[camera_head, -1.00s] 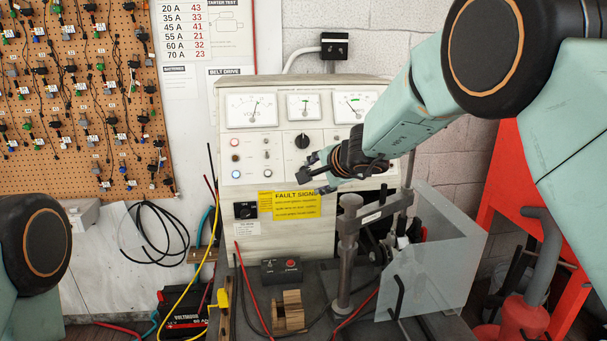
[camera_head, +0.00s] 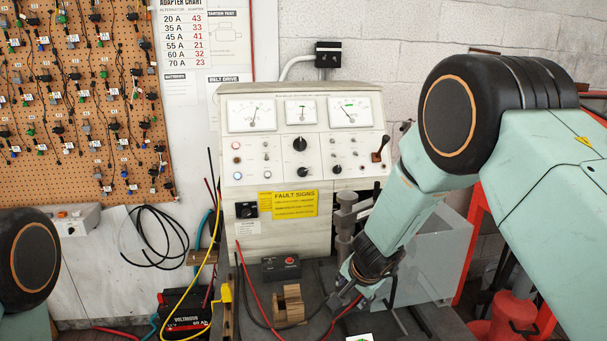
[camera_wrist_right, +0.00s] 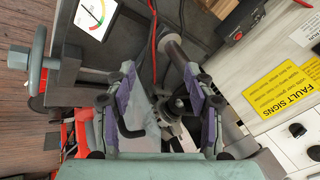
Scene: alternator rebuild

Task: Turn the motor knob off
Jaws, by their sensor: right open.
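The test bench's cream panel (camera_head: 270,165) carries several dark knobs. I cannot read which is marked motor. My right gripper (camera_head: 346,300) is low over the bench top, right of the wooden block and well below the panel knobs. In the right wrist view its fingers (camera_wrist_right: 160,85) are spread, with dark clamp hardware beyond them. My left gripper is out of view; only my left arm shows.
A black box with a red button (camera_head: 281,267) and a wooden block (camera_head: 289,305) lie on the bench. A grey clamp post (camera_head: 345,222) and clear guard (camera_head: 440,255) stand near my right arm. Red and yellow cables cross the left side. A lever (camera_head: 380,150) projects at the panel's right.

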